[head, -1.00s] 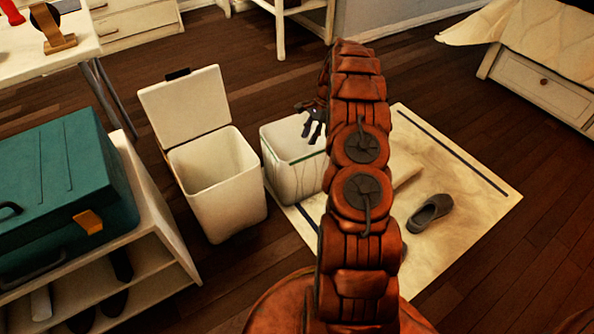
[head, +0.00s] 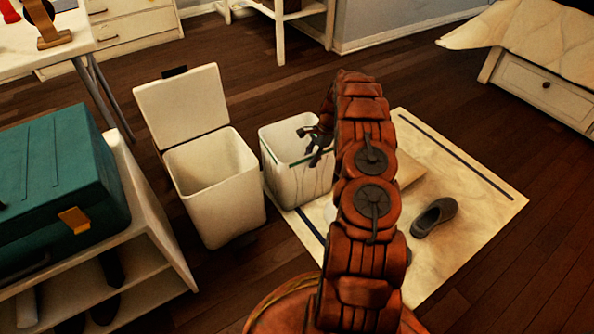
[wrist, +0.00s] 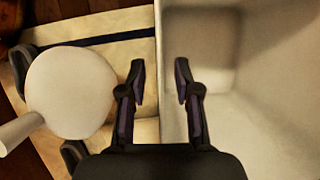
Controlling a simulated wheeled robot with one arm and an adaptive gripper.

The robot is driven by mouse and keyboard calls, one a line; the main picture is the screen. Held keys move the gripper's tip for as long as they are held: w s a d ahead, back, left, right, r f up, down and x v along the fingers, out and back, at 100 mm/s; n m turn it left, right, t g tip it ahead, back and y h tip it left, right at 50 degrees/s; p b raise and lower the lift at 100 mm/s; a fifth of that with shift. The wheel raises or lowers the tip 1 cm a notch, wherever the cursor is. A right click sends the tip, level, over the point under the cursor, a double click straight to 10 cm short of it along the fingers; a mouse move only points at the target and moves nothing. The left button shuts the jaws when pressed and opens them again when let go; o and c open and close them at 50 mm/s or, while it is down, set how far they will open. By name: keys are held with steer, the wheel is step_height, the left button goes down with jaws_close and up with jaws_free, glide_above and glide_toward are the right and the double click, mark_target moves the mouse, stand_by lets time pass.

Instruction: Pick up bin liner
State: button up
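The bin liner (head: 297,183) is pale, with a thin green band near its top edge, and is on the small white open bin right of the lidded bin. My gripper (head: 316,150) is at the right part of this bin's rim in the head view, and my arm partly hides that side. In the wrist view my gripper (wrist: 159,82) is open, its two fingers apart on either side of the pale rim edge (wrist: 158,50). Nothing shows held between them. I cannot tell whether a finger touches the liner.
A white bin with its lid raised (head: 213,190) stands close on the left. A cream rug (head: 470,200) with a grey shoe (head: 434,217) lies to the right. A white round object with a handle (wrist: 70,92) shows in the wrist view. A teal case (head: 60,170) rests on the left shelf.

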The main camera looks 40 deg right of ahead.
steer(key=shift+x, duration=1.05)
steer(key=shift+f, duration=0.25)
steer(key=shift+c, duration=0.4)
jaws_close()
